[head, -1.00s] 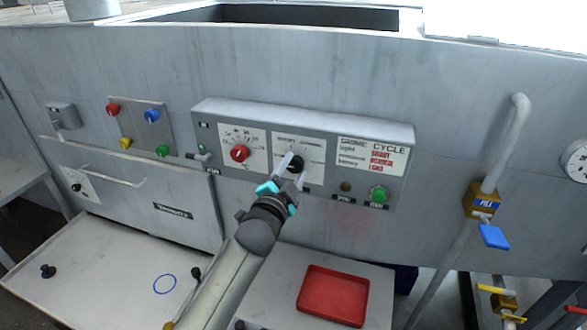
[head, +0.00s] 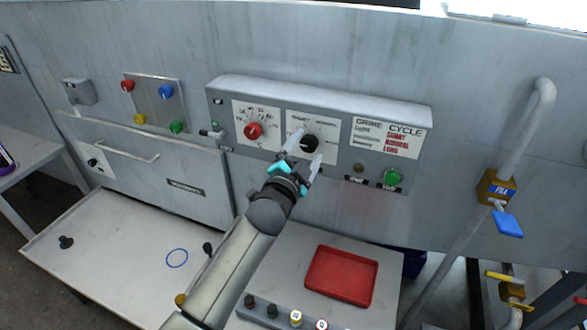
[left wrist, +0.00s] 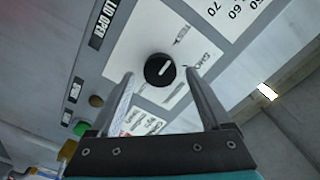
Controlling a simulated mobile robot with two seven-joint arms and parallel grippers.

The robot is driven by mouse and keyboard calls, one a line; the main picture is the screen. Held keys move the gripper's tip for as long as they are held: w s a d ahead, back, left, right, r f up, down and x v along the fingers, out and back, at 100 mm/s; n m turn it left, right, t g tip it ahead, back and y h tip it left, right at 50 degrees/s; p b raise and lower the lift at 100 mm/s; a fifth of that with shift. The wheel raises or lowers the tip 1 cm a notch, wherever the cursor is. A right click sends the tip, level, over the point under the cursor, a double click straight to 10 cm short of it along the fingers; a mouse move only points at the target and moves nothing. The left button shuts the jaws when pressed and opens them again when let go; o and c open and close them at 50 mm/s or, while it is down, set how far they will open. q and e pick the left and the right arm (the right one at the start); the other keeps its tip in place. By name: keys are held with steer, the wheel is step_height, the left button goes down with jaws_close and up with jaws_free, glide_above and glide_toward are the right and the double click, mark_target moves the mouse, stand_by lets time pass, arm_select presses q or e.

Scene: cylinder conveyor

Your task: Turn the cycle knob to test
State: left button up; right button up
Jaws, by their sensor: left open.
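The black cycle knob (head: 310,144) sits on a white label plate in the middle of the grey control panel (head: 225,97). In the left wrist view the knob (left wrist: 159,70) shows a white pointer line, and the lettering around it is partly hidden or too small to read surely. My left gripper (head: 304,157) is open in front of the knob. In the left wrist view its two fingers (left wrist: 160,85) stand on either side of the knob, apart from it. I cannot tell how far they are from the panel. My right gripper is not in view.
A red dial (head: 253,131) is left of the knob, and a green button (head: 392,177) is to its right. A red tray (head: 341,276) lies on the table below. A pipe with a blue valve handle (head: 508,223) stands at the right.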

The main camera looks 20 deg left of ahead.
arm_select(q)
steer(key=s+b, duration=0.1)
steer(key=s, duration=1.3)
steer(key=shift+s+a, duration=0.25)
steer(key=shift+s, duration=0.05)
steer(key=s+a+f+n+g+y, duration=0.1)
steer(key=s+f+n+g+y, duration=0.1)
steer(key=s+f+n+g, duration=0.65)
steer(key=s+d+f+g+h, duration=0.2)
steer(key=s+f+g, duration=0.5)
steer(key=s, duration=0.7)
steer(key=s+a+f+b+x, duration=0.1)
steer(key=s+b+x, duration=0.25)
steer(key=x, duration=1.15)
steer(key=s+a+b+x, duration=0.1)
steer(key=s+b+x, duration=0.3)
steer(key=x, duration=1)
steer(key=s+a+f+b, duration=0.1)
steer(key=s+f+b, duration=0.4)
steer(key=f, duration=0.8)
steer(key=s+a+f+g+b, duration=0.1)
steer(key=s+f+b, duration=0.4)
steer(key=s+f, duration=0.5)
step_height(320, 180, down, 3)
steer(key=shift+s+r+y+b, duration=0.15)
steer(key=shift+s+y+b, duration=0.15)
steer(key=shift+b, duration=0.1)
